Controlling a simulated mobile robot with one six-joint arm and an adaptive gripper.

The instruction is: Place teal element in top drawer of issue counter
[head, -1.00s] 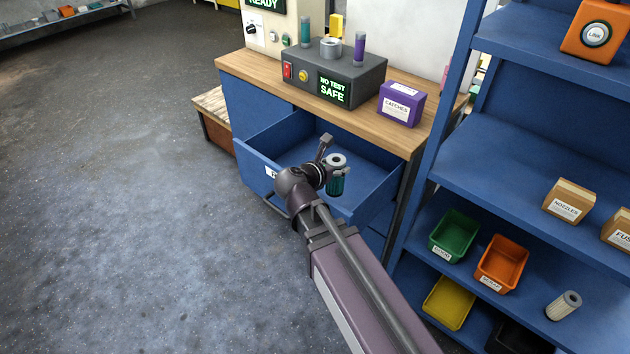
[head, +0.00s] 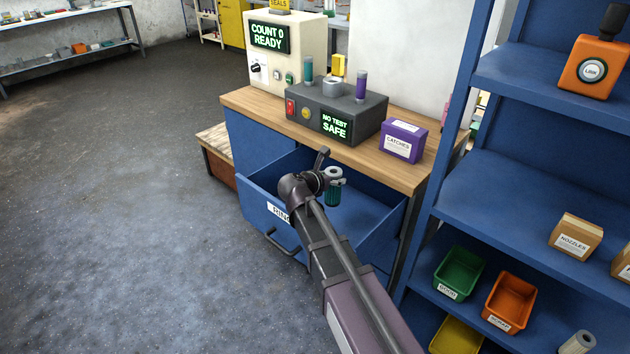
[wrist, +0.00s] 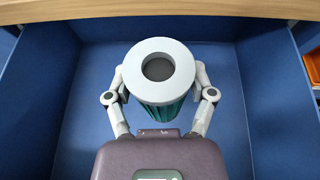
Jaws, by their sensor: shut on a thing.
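The teal element (head: 332,193) is a teal pleated cylinder with a pale ring cap. My gripper (head: 328,178) is shut on it. In the wrist view the teal element (wrist: 162,78) is upright between the two fingers of my gripper (wrist: 160,92), its open ring top facing the camera. The open top drawer (head: 270,210) of the blue issue counter (head: 255,135) lies below, and its blue floor (wrist: 90,125) shows around the element. I cannot tell whether the element's base touches the drawer floor. No other thing shows in the drawer.
The wooden countertop (head: 265,108) holds a grey test box (head: 360,112), a purple catches box (head: 402,141) and a cream counting machine (head: 290,75). A blue shelf rack (head: 500,215) with green (head: 459,270) and orange bins (head: 510,300) stands close on the right. The floor at left is clear.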

